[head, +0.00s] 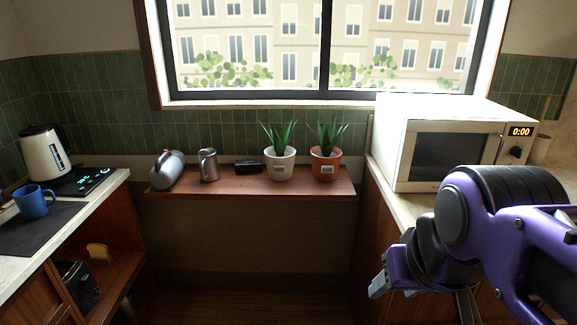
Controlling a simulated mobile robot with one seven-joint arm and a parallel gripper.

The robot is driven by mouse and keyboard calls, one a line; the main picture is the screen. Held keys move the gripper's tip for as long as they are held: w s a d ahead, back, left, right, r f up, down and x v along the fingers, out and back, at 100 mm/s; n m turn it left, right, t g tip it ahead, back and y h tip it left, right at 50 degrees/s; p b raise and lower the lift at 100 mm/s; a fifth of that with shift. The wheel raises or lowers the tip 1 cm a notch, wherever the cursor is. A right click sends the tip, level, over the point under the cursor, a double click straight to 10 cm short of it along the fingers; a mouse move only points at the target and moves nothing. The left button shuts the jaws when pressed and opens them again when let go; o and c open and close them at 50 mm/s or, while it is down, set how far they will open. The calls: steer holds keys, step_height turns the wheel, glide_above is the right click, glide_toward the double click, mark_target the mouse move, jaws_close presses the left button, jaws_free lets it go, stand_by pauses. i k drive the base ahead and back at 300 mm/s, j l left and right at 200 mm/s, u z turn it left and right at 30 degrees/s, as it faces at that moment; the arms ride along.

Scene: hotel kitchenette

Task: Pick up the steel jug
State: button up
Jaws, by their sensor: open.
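The steel jug (209,166) is a grey metal pitcher standing upright on a narrow wooden shelf (240,202) below the window. It stands between a grey rounded container with a dark and red top on its left and a small black box on its right. My gripper (378,286) is at the lower right, in front of the right-hand counter and well apart from the jug. It is open, and nothing shows between its fingers. My purple arm hides part of the right counter.
The grey container (167,170), black box (249,167), white-potted plant (281,165) and terracotta-potted plant (326,163) share the shelf. A microwave (450,150) stands on the right counter. A kettle (46,153) and blue mug (33,203) are on the left. Floor between the counters is clear.

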mark_target(209, 171)
steer(key=i+j, duration=0.25)
steer(key=i+j+z, duration=0.15)
steer(key=j, duration=0.25)
steer(key=i+j, duration=0.3)
steer(key=i+j+z, duration=0.1)
steer(key=i+j, duration=0.15)
steer(key=j, duration=0.15)
steer(key=i+j+z, duration=0.1)
steer(key=j, duration=0.25)
steer(key=i, duration=0.1)
